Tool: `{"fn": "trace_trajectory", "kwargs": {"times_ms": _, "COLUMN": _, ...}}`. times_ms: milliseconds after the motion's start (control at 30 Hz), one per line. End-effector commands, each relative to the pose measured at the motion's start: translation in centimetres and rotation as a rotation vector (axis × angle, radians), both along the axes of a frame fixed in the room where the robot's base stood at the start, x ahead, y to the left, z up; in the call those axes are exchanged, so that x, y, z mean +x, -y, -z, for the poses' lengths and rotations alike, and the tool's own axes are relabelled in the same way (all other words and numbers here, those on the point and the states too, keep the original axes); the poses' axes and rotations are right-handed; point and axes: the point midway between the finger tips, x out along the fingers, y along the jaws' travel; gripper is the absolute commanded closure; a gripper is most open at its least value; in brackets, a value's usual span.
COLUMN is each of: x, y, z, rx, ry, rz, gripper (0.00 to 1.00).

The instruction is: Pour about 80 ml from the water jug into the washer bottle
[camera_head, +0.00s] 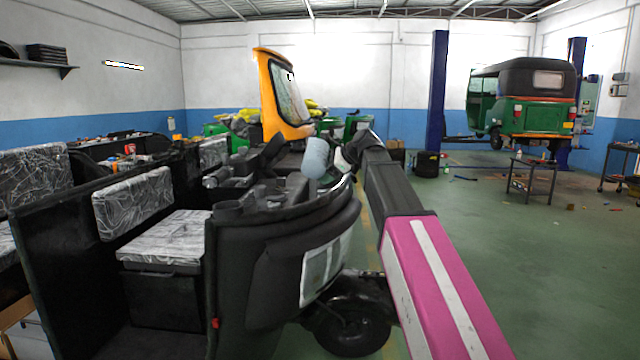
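A light-blue cylinder, which looks like the water jug (316,157), shows near the middle of the view, slightly tilted. It is just above or at the dark front rim of the stripped rickshaw body. My gripper (345,158) is at the far end of my black and pink arm, close to the right of the jug. A small white piece shows between them. The fingers are too small and too hidden by the arm to tell whether they grip the jug. I cannot pick out the washer bottle; it may be hidden among the dark parts inside the body.
The black rickshaw body (255,275) fills the left front, with a plastic-wrapped seat (168,238) and a front wheel (350,325). A yellow windshield frame (270,95) stands behind. A blue lift post (437,90), a green rickshaw (535,115) and a small table (533,166) are at right.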

Motion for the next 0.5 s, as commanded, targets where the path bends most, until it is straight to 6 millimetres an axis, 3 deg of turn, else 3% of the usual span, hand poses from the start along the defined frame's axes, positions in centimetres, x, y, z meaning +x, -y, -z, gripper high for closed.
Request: {"fn": "trace_trajectory", "kwargs": {"times_ms": 500, "x": 0.84, "y": 0.04, "z": -0.93, "rx": -0.017, "ry": 0.164, "rz": -0.001, "gripper": 0.52}}
